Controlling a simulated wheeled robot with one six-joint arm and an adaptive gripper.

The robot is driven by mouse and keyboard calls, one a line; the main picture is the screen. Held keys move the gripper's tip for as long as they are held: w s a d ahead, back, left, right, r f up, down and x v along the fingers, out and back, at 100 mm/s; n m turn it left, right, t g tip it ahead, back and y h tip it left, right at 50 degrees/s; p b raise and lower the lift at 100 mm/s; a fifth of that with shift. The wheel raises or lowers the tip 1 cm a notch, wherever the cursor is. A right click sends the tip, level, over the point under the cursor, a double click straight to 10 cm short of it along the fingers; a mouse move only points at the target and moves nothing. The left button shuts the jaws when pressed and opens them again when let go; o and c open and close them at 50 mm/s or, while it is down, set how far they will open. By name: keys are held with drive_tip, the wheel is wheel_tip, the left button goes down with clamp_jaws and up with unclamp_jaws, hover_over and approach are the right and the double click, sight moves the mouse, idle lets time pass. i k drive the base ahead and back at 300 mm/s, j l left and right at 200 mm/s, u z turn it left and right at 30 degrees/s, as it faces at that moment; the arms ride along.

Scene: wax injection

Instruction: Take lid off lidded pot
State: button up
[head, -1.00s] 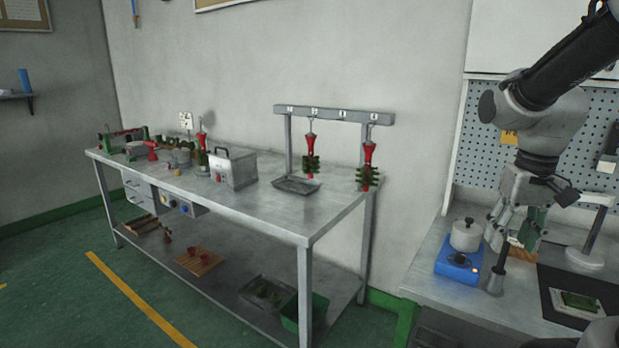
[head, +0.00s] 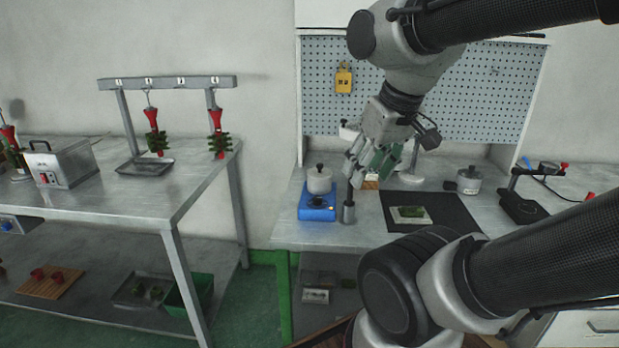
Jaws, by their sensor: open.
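A light grey pot (head: 319,186) with a lid and dark knob (head: 319,169) stands upright on a blue heater (head: 318,207) at the left of the right-hand bench. A second small metal pot (head: 468,186) with a dark knob on top stands farther right on the same bench. My gripper (head: 362,180) is open and points down, to the right of the pot on the heater and apart from it. Its greenish fingers partly hide what lies behind them. I see nothing held in it.
A metal holder (head: 348,212) stands just right of the heater. A black mat (head: 450,213) with a small plate, a lamp-like stand (head: 411,178) and a black device (head: 523,207) share the bench. A long metal table (head: 130,200) is at left.

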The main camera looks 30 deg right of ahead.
sight(319, 172)
drive_tip(key=i+j+z, duration=0.2)
drive_tip(key=i+z, duration=0.2)
drive_tip(key=i+j+z, duration=0.5)
drive_tip(key=z, duration=0.25)
drive_tip(key=j, duration=0.1)
